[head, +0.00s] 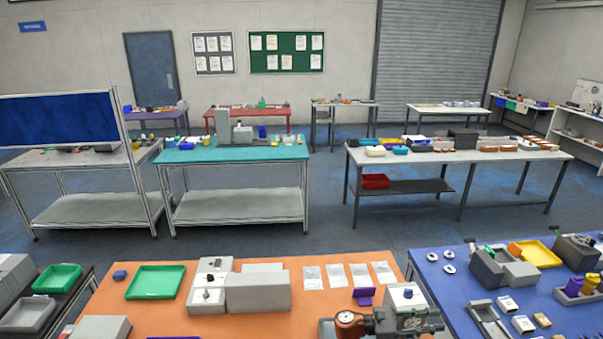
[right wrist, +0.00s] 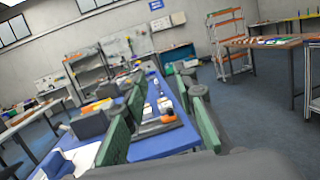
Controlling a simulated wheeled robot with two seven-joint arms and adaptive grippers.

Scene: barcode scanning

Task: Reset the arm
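My right gripper (right wrist: 158,112) shows in the right wrist view as two green-padded fingers standing well apart. The gap between them holds nothing; a blue table and its far-off items show through it. In the head view, dark grey machinery with a copper-coloured ring (head: 348,324) shows at the bottom edge, right of centre, in front of the orange table (head: 330,300); it looks like part of my right arm, and its fingers cannot be made out there. My left gripper is in neither view.
The orange table holds a green tray (head: 156,282), grey-white boxes (head: 258,291), several white sheets (head: 335,275) and a purple holder (head: 363,296). A blue table (head: 450,290) with bins and small boxes stands to the right. Open floor (head: 330,220) lies behind.

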